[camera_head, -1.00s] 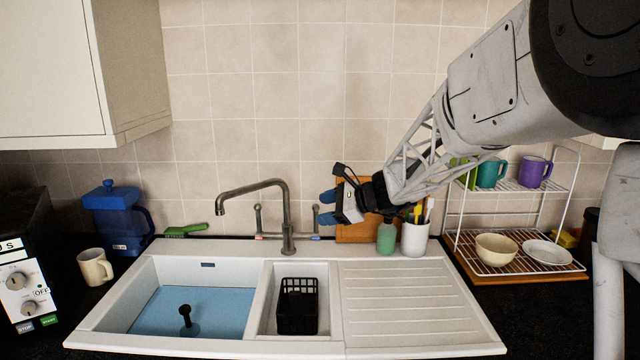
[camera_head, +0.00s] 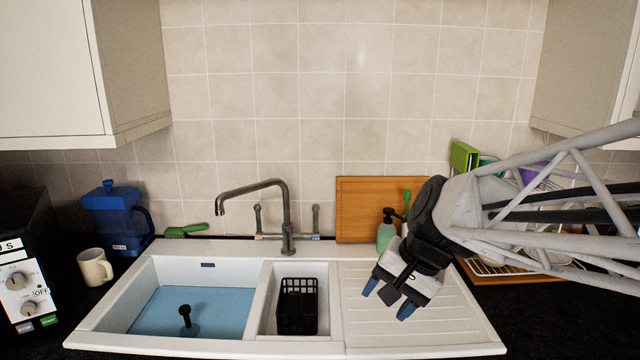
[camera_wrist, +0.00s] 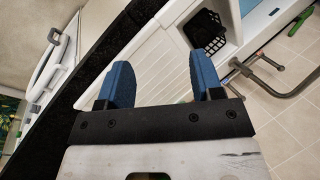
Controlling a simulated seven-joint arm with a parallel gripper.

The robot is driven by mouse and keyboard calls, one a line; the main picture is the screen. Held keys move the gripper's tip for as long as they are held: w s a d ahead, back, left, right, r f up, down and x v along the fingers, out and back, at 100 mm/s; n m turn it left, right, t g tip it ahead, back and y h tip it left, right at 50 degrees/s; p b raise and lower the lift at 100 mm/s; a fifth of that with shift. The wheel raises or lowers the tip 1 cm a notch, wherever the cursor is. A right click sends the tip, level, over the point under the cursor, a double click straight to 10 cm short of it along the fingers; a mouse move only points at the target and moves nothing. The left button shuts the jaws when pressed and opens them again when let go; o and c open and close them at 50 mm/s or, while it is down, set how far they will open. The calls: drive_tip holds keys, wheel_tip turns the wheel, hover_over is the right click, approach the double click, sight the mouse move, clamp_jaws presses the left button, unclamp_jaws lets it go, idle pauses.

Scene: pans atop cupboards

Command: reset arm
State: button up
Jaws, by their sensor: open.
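My gripper (camera_head: 388,300) has blue fingertips and a white body, and in the head view it is over the ribbed drainboard (camera_head: 365,318) of the white sink, pointing down and to the left. Its fingers are apart with nothing between them, which also shows in the wrist view (camera_wrist: 167,84). My arm reaches in from the right and hides much of the dish rack behind it.
The tap (camera_head: 287,215) stands behind the basins. A black basket (camera_head: 297,312) sits in the small basin and a plunger-like black item (camera_head: 186,316) in the large one. A soap bottle (camera_head: 386,232) and wooden board (camera_head: 362,200) are at the back. A mug (camera_head: 95,267) and blue jug (camera_head: 117,222) stand left.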

drive_tip(key=s+d+f+n+h, duration=0.3)
drive_tip(key=s+d, duration=0.4)
drive_tip(key=s, duration=0.6)
drive_tip(key=shift+s+f+n+t+h, duration=0.2)
drive_tip(key=shift+n+t+h, duration=0.2)
drive_tip(key=shift+n+h, duration=0.45)
drive_tip(key=shift+w, duration=0.1)
idle(0.5)
